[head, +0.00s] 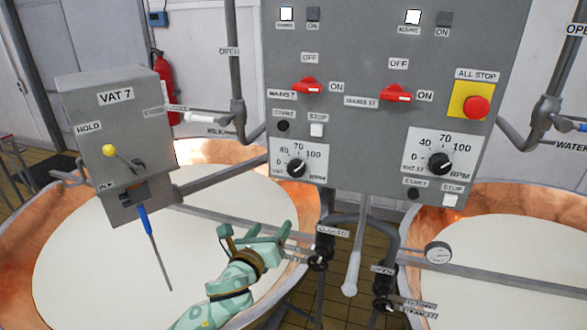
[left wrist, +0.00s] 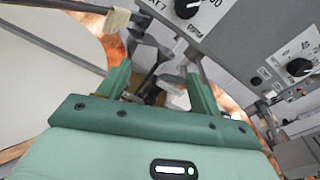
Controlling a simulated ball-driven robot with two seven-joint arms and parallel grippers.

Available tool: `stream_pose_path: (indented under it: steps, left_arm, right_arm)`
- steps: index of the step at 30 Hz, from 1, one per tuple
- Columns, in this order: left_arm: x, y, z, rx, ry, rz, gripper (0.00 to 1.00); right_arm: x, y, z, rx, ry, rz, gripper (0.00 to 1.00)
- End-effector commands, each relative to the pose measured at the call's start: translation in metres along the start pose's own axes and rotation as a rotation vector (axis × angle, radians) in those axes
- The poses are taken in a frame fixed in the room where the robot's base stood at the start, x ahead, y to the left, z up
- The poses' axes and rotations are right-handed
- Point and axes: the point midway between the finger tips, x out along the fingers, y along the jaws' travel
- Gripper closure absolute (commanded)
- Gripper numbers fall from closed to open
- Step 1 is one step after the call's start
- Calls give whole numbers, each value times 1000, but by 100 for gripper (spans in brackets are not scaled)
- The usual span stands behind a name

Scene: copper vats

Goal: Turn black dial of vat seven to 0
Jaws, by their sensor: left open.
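The black dial of vat seven (head: 296,168) sits on a white scale plate low on the left of the grey control panel. Its scale reads 0, 40, 70, 100; its pointer is too small to read surely. A dial with a VAT 7 label (left wrist: 188,8) shows at the top of the left wrist view. My left gripper (head: 256,232) is open and empty, below the dial and apart from it, in front of the left vat. Its two green fingers also show in the left wrist view (left wrist: 160,92). My right gripper is not in view.
A second black dial (head: 440,163) is at the panel's right. Red switches (head: 308,87) and a red ALL STOP button (head: 476,106) sit above. A grey VAT 7 box (head: 118,140) stands left. Pipes and a white-tipped lever (head: 350,287) hang below the panel.

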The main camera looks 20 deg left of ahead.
Motion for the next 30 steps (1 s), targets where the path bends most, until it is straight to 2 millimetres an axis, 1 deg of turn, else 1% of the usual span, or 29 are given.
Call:
stream_pose_path:
  steps: [1, 3, 6, 8, 11, 18, 21, 24, 27, 30]
  left_arm:
    - [-3, -14, 30, 54, -34, -17, 35]
    - [-4, -24, 49, 113, -66, -28, 35]
    - [-1, -29, 60, 151, -87, -33, 35]
    - [6, -29, 61, 155, -89, -34, 35]
    - [25, -30, 62, 153, -89, -33, 35]
    - [87, -32, 66, 149, -88, -33, 35]
    - [110, -33, 67, 147, -87, -33, 35]
    - [129, -34, 68, 148, -86, -33, 35]
    - [143, -34, 69, 150, -87, -33, 35]
    - [151, -33, 70, 149, -87, -32, 35]
  right_arm:
    - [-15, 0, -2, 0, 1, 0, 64]
    - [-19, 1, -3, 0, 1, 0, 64]
    - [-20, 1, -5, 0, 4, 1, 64]
    - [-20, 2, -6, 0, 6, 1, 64]
    - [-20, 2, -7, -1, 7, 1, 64]
    - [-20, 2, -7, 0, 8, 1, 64]
    - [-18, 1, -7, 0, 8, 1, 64]
    - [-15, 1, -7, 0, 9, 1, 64]
    - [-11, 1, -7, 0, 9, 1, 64]
    - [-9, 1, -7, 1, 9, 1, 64]
